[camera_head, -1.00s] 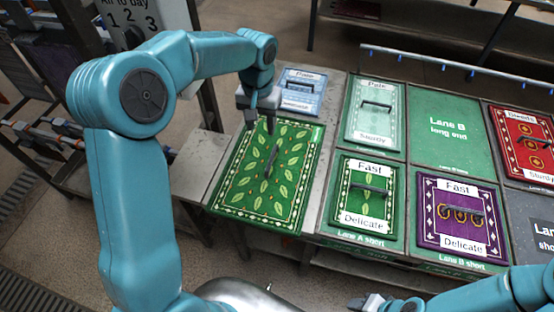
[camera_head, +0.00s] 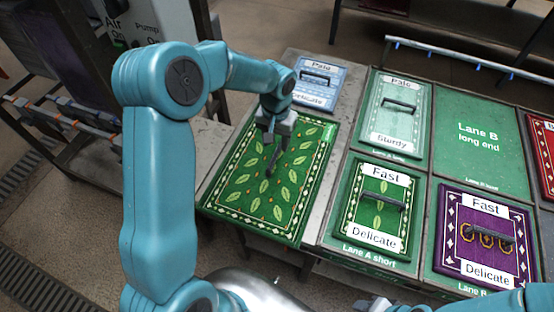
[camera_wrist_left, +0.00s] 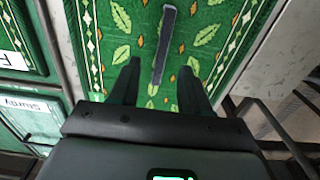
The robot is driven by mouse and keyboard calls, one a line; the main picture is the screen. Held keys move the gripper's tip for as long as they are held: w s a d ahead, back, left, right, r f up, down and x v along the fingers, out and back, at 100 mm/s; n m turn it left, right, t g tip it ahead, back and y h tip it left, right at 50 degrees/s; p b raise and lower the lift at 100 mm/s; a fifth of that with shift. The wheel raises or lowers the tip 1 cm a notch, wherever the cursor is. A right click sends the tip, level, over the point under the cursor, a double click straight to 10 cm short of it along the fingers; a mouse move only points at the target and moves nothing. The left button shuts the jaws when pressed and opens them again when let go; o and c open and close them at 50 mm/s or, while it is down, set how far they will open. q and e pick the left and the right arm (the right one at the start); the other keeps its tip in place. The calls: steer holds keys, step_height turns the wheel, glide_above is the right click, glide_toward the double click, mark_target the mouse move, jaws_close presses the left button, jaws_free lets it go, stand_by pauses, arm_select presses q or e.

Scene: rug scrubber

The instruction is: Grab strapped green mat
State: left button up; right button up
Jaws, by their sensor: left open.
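The green leaf-patterned mat (camera_head: 250,190) lies flat on the grey table at the left, with a dark strap handle (camera_head: 272,162) at its middle. My left gripper (camera_head: 270,138) is open and empty above the far part of this mat, pointing down. In the left wrist view the two open fingers (camera_wrist_left: 156,85) stand on either side of the near end of the strap (camera_wrist_left: 163,45), which runs away between and beyond them. I cannot tell the exact height above the mat. My right gripper (camera_head: 372,303) shows only in part at the bottom edge.
A smaller green mat (camera_head: 352,206) labelled Fast Delicate, a purple mat (camera_head: 455,235), a pale green mat (camera_head: 385,130) and a blue mat (camera_head: 312,74) lie nearby, each with a handle. The Lane B long end panel (camera_head: 480,165) is bare. A rail (camera_head: 470,60) runs behind.

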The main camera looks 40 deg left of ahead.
mark_target(276, 154)
arm_select(q)
steer(key=shift+w+a+f, duration=0.1)
steer(key=shift+a+f, duration=0.05)
steer(key=shift+f, duration=0.9)
steer(key=shift+s+f, duration=0.1)
steer(key=shift+s, duration=0.25)
steer(key=f, duration=0.1)
steer(key=f+p, duration=0.1)
steer(key=f, duration=0.3)
steer(key=shift+w+a+p, duration=0.1)
steer(key=shift+w+p, duration=0.2)
steer(key=shift+w, duration=0.1)
steer(key=shift+s+r, duration=0.15)
steer(key=shift+s, duration=0.15)
steer(key=shift+w+f, duration=0.2)
jaws_close()
steer(key=shift+r, duration=0.1)
